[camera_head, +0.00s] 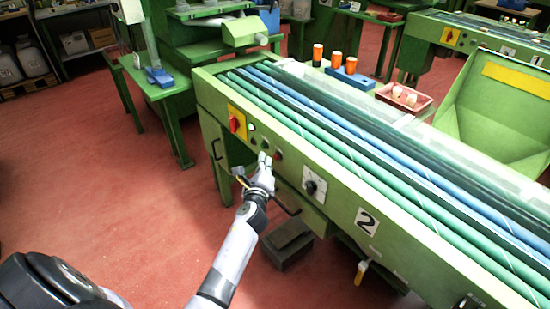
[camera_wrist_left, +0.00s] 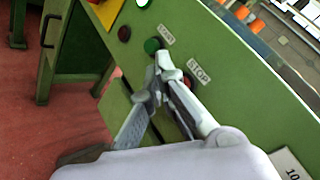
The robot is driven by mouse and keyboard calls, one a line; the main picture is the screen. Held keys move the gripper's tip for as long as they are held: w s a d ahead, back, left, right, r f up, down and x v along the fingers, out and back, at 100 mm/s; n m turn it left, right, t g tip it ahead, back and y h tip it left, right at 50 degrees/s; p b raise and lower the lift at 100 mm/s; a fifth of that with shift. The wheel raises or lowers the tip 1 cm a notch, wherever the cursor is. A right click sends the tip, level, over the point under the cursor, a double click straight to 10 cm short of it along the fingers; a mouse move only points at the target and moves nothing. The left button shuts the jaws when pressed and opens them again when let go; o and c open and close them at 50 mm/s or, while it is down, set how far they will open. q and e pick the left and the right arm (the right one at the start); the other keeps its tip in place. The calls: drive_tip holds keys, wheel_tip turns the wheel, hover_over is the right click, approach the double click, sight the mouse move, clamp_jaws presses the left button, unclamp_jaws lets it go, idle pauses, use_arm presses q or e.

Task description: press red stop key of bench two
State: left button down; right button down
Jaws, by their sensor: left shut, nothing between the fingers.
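Bench two (camera_head: 215,95) is a long green machine with a "2" plate (camera_head: 367,221) on its front. Its red stop key (camera_head: 278,154) sits on the front panel, right of the green start key (camera_head: 264,143). In the left wrist view the red stop key (camera_wrist_left: 187,81) is partly hidden behind a finger, below the STOP label (camera_wrist_left: 199,70). The green start key (camera_wrist_left: 152,45) shows just beyond the fingertips. My left gripper (camera_head: 263,159) is shut and empty, close in front of the panel by the two keys; contact cannot be told. It also shows in the left wrist view (camera_wrist_left: 163,66).
A red switch (camera_head: 234,123) on a yellow plate and a black dial (camera_head: 314,184) flank the keys. A dark handle (camera_head: 285,205) juts out below the panel. Bench one (camera_head: 430,30) stands at the back right. The red floor at left is clear.

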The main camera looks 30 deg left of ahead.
use_arm(q)
drive_tip(key=shift+w, duration=0.15)
idle(0.7)
drive_tip(key=shift+w+d, duration=0.15)
drive_tip(key=shift+w, duration=0.1)
drive_tip(key=shift+w+d+b, duration=0.2)
drive_tip(key=shift+w+b, duration=0.1)
drive_tip(key=shift+w, duration=0.15)
idle(0.6)
drive_tip(key=shift+s, duration=0.1)
drive_tip(key=shift+s+a, duration=0.35)
drive_tip(key=shift+s, duration=0.4)
drive_tip(key=shift+p, duration=0.3)
drive_tip(key=s, duration=0.1)
drive_tip(key=s+a, duration=0.1)
drive_tip(key=s, duration=0.1)
drive_tip(key=s+a+p, duration=0.1)
drive_tip(key=shift+s, duration=0.3)
